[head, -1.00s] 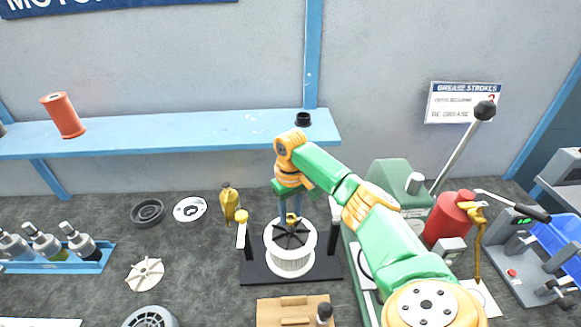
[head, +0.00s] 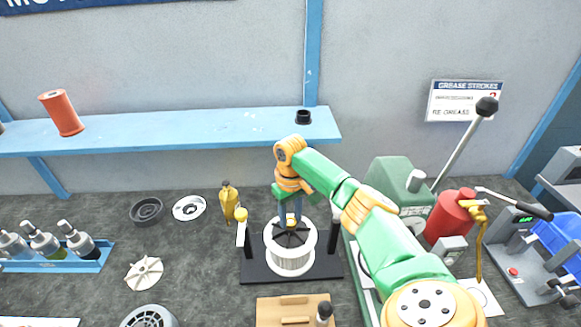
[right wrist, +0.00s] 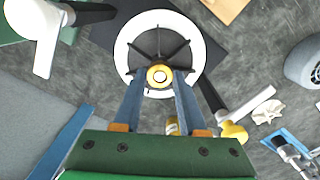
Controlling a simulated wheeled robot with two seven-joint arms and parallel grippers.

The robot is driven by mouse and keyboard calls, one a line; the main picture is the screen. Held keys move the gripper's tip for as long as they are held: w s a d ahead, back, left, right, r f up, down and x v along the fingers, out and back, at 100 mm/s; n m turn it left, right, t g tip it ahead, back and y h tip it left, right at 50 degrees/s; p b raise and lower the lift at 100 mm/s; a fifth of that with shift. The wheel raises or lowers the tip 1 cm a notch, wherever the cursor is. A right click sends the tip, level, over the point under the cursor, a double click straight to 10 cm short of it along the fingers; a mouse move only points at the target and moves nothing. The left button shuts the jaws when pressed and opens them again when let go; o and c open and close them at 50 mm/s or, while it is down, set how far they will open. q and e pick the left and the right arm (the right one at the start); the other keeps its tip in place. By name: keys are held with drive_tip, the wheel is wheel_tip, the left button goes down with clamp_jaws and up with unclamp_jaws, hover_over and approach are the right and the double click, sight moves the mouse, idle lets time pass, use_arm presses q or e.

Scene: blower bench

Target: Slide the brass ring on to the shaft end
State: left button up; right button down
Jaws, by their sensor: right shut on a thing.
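The brass ring (right wrist: 160,76) is between the fingertips of my right gripper (right wrist: 158,80), which is shut on it. In the right wrist view the ring sits in line with the shaft end (right wrist: 161,75), a pale round spot inside it, at the hub of a white drum with black spokes (right wrist: 191,31). In the head view my right gripper (head: 290,222) points straight down over the middle of the white drum (head: 290,260). I cannot tell how far the ring is down the shaft. My left gripper is not in view.
The drum stands on a black base (head: 255,273) with clamp posts at its sides. A yellow bottle (head: 229,202) stands close behind left. A wooden block (head: 290,310) lies in front. A green press (head: 392,190) and red can (head: 452,215) stand to the right.

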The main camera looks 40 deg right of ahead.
drive_tip(key=shift+f, duration=0.35)
idle(0.7)
drive_tip(key=shift+c, duration=1.9)
unclamp_jaws()
wheel_tip(320, 180, up, 7)
drive_tip(key=shift+r+b, duration=0.1)
drive_tip(key=shift+b, duration=0.65)
